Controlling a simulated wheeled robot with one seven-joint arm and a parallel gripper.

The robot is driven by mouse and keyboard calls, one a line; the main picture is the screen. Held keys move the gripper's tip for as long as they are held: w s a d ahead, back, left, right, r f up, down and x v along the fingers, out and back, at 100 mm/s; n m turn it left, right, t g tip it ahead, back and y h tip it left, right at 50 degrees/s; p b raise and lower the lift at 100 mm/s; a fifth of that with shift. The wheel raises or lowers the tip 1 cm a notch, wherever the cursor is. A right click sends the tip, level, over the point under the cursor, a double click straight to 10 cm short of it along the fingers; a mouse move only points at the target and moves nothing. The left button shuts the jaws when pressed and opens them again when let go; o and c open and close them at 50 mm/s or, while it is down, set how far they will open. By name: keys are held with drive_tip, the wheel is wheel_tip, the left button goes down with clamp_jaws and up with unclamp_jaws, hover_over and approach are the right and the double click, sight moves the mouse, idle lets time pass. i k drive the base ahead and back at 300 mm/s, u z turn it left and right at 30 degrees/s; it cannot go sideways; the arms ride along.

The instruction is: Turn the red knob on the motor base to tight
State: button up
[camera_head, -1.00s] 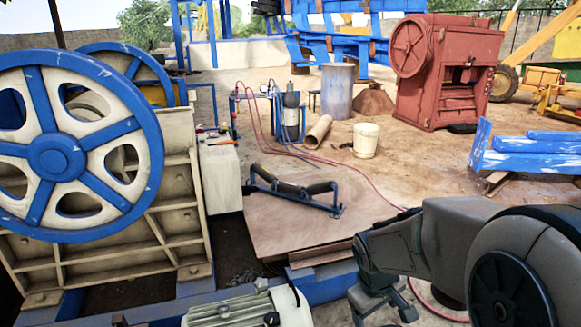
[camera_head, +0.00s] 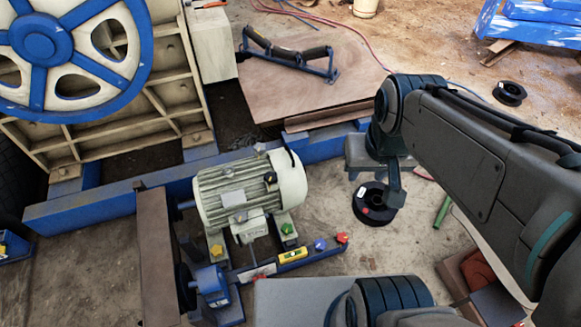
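The red knob (camera_head: 341,238) sits at the right end of a low blue rail on the motor base (camera_head: 308,253). A blue knob (camera_head: 320,245) is just left of it. A green knob (camera_head: 287,229) and a yellow knob (camera_head: 216,250) are by the motor's feet. The pale ribbed motor (camera_head: 250,190) stands above the base. My gripper (camera_head: 394,192) hangs above and to the right of the red knob, apart from it. Its fingers are seen from an angle that hides whether they are open or shut. The knob's setting cannot be read.
A black spool (camera_head: 372,212) lies on the ground below my gripper. A small yellow level (camera_head: 292,255) lies on the rail. A blue beam (camera_head: 110,200) runs behind the motor. A cardboard box (camera_head: 458,268) is at the lower right. Bare ground lies right of the red knob.

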sight(343, 238)
drive_tip(key=u, duration=0.4)
drive_tip(key=k, duration=2.2)
drive_tip(key=z, duration=0.4)
drive_tip(key=i, duration=0.5)
drive_tip(key=z, duration=0.05)
